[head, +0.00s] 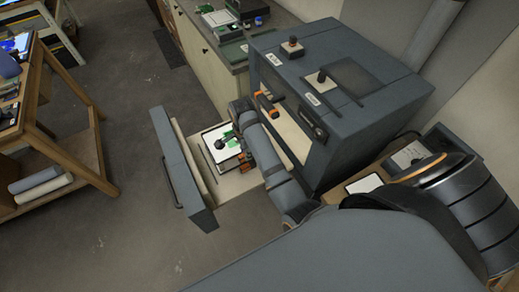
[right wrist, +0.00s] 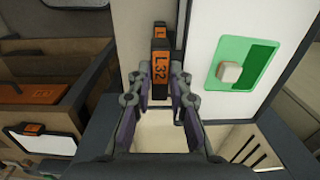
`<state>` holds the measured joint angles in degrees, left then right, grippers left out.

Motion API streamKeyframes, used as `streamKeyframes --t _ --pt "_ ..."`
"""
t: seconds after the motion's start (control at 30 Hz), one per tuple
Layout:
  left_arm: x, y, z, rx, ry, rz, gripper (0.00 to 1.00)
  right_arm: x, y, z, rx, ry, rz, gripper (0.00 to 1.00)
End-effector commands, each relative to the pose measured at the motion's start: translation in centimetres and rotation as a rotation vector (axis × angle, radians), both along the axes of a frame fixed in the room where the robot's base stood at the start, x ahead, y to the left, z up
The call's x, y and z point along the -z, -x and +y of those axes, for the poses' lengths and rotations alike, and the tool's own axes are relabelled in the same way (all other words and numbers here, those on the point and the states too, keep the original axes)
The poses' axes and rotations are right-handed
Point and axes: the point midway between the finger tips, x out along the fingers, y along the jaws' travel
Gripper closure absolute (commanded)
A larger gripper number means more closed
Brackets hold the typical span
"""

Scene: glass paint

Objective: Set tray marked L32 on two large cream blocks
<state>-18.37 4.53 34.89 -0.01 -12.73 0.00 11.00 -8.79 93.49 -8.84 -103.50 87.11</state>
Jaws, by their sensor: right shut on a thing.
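The tray marked L32 (right wrist: 192,25) has a dark rim, a white face, a green glass piece (right wrist: 243,62) with a pale knob on it, and an orange L32 tag on its dark handle (right wrist: 160,76). My right gripper (right wrist: 160,85) is shut on that handle. In the head view the tray (head: 212,140) is over the pulled-out drawer, with my right gripper (head: 238,143) at its right side. I cannot tell whether the tray touches anything below. The two large cream blocks cannot be told apart from the pale drawer interior. My left gripper is out of view.
The grey drawer front (head: 182,165) stands out to the left of the grey cabinet (head: 340,95). A counter (head: 285,22) with another tray is behind. A wooden rack (head: 75,125) stands at the left. Floor between rack and drawer is clear.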

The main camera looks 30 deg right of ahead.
Motion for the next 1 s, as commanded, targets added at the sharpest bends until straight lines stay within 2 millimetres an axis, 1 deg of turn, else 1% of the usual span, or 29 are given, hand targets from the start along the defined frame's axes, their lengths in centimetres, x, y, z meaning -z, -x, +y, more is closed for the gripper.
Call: streamKeyframes --t 0.13,0.3,0.4,0.53,0.63,0.8,1.0 --pt "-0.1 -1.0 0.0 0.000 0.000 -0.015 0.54 -0.1 -0.2 0.0 0.000 0.000 -0.005 1.00" --pt "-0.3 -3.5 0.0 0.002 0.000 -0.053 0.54 0.0 -0.1 0.0 0.000 0.000 -0.003 1.00" --pt "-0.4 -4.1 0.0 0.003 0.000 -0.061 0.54 0.5 -0.1 0.0 0.000 0.000 -0.002 1.00" --pt "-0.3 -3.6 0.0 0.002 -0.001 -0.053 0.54 1.5 -0.1 0.0 -0.001 0.000 -0.001 1.00" --pt "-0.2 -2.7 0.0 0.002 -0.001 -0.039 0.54 2.3 -0.1 0.0 -0.001 -0.001 -0.002 1.00" --pt "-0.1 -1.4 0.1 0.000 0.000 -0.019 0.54 2.5 -0.1 0.0 0.000 0.000 -0.004 1.00" --pt "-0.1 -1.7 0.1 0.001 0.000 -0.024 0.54 2.5 -0.1 0.0 0.000 0.000 -0.004 1.00"
